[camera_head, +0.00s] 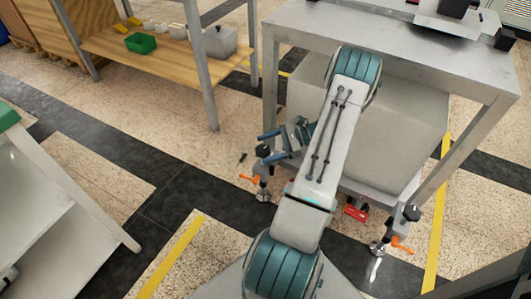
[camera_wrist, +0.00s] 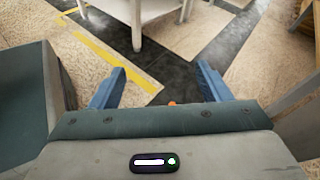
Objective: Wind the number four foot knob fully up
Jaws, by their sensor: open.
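A levelling foot with a black knob (camera_head: 262,150), an orange handle (camera_head: 249,178) and a round metal pad stands at the left of the metal bench frame. A second foot with a black knob (camera_head: 411,213) and orange handle (camera_head: 400,246) stands at the right corner. I see no numbers on either. My gripper (camera_head: 264,149) is open, its blue fingers on either side of the left knob in the head view; I cannot tell if they touch it. In the wrist view, my gripper (camera_wrist: 161,70) shows a small orange tip (camera_wrist: 172,103) between the fingers; the knob is hidden there.
The metal bench (camera_head: 430,60) stands over a large pale block (camera_head: 415,130). A red object (camera_head: 355,211) lies low between the two feet. A wooden-shelved rack (camera_head: 150,50) holds a green bin (camera_head: 141,43). A white table (camera_head: 70,215) is at left; the floor between is clear.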

